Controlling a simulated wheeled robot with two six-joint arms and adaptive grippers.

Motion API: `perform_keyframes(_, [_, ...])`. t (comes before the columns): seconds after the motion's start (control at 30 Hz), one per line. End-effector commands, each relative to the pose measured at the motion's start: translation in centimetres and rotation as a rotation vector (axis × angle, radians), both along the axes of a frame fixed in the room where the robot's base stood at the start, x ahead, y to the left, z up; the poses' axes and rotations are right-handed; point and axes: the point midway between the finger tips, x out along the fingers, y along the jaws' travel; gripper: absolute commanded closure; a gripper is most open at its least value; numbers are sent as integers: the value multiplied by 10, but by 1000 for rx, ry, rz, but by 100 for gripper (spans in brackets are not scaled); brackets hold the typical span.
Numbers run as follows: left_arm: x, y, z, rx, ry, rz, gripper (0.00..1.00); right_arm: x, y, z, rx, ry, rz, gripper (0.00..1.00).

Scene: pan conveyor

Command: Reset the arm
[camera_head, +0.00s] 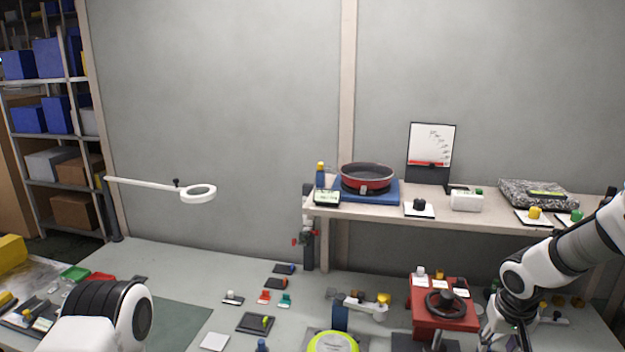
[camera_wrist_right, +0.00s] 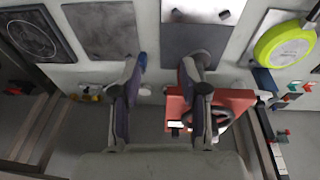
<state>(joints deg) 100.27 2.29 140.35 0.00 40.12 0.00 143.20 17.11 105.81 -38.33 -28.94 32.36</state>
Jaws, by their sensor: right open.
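My right arm (camera_head: 565,250) comes in from the right edge and bends down beside the red box with a black handwheel (camera_head: 445,303). My right gripper (camera_wrist_right: 165,65) is open and empty in the right wrist view, its two fingers well apart. The red box (camera_wrist_right: 237,100) shows just right of and partly behind the right finger. My left arm (camera_head: 105,318) shows as a white and black link at the lower left. Its gripper is outside the picture.
A red pan (camera_head: 367,177) sits on a blue base (camera_head: 390,194) on the raised shelf (camera_head: 385,221). A lime-green round thing (camera_head: 333,342) lies at the bench's front. A white ring lamp (camera_head: 198,193) reaches in from the left. Small parts dot the bench; its left middle is fairly clear.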

Motion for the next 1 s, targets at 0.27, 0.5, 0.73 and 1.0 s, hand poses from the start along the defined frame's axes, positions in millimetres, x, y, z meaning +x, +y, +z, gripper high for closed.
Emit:
perform_keyframes(0.27, [0, 0, -19, 0, 1, 0, 51, -67, 24, -120, 6, 244, 18, 56])
perform_keyframes(0.5, [-1, 0, -43, 0, 1, 0, 51, -199, 79, -261, 108, 496, 38, 56])
perform_keyframes(0.73, [-1, 0, -61, 0, 1, 0, 51, -335, 122, -333, 187, 543, 42, 56])
perform_keyframes(1.0, [-1, 0, -58, 0, 1, 0, 51, -303, 112, -325, 104, 220, 131, 56])
